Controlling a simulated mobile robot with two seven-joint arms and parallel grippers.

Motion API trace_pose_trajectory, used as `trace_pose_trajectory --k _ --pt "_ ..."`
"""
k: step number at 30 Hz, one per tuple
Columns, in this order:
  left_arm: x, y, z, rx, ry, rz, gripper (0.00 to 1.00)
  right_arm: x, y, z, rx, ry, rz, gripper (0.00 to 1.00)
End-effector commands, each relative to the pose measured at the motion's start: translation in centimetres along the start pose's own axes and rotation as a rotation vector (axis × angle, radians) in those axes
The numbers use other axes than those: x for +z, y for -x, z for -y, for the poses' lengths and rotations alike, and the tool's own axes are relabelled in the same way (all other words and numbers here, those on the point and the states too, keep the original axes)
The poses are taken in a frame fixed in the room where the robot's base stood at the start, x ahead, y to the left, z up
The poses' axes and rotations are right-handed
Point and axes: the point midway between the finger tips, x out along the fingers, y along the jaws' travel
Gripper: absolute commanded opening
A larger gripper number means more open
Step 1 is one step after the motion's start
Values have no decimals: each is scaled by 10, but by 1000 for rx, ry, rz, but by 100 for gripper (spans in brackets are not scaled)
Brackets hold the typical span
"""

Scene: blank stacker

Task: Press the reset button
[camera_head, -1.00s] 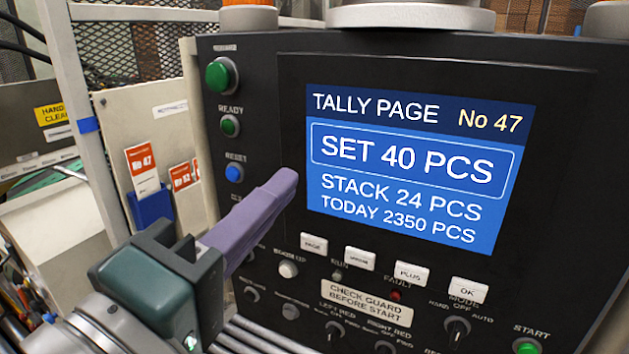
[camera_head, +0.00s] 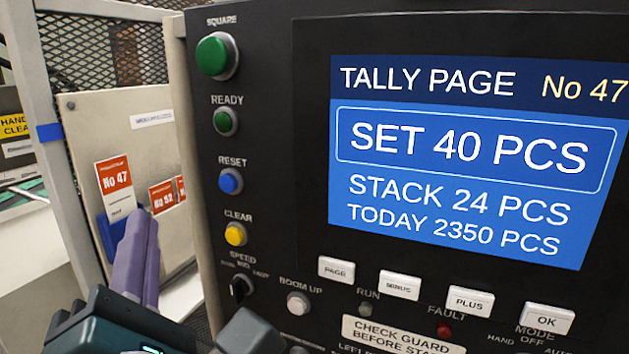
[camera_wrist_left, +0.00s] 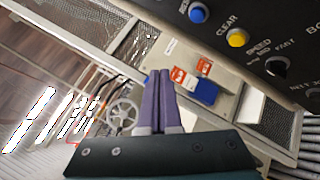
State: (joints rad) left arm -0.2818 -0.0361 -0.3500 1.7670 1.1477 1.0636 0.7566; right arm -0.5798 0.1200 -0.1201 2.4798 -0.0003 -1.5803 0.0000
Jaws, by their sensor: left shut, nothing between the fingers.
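The blue reset button (camera_head: 230,181) sits under its RESET label on the black panel, between the green READY button (camera_head: 226,122) and the yellow CLEAR button (camera_head: 236,234). It also shows at the top of the left wrist view (camera_wrist_left: 198,13). My left gripper (camera_head: 146,215) is shut and empty, its purple fingers together, to the left of and below the reset button and apart from it. In the left wrist view its fingers (camera_wrist_left: 160,78) point toward the grey cabinet with the cards. My right gripper is not in view.
A large green SQUARE button (camera_head: 216,55) is at the panel's top left. The screen (camera_head: 470,215) reads SET 40 PCS, with white keys (camera_head: 470,300) below it. A grey cabinet (camera_head: 130,105) with red cards (camera_head: 115,175) and a mesh guard (camera_head: 90,50) stand left.

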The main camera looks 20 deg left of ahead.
Motion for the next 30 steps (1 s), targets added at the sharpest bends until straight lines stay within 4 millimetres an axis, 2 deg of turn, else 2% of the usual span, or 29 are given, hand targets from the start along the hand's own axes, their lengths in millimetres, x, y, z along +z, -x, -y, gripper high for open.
trace_pose_trajectory --k 5,21,30 --pt "4 -7 5 2 1 0 0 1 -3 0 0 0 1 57" --pt "39 -54 41 2 1 0 0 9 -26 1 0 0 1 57" --pt "45 -61 45 0 -2 2 0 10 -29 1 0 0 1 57"
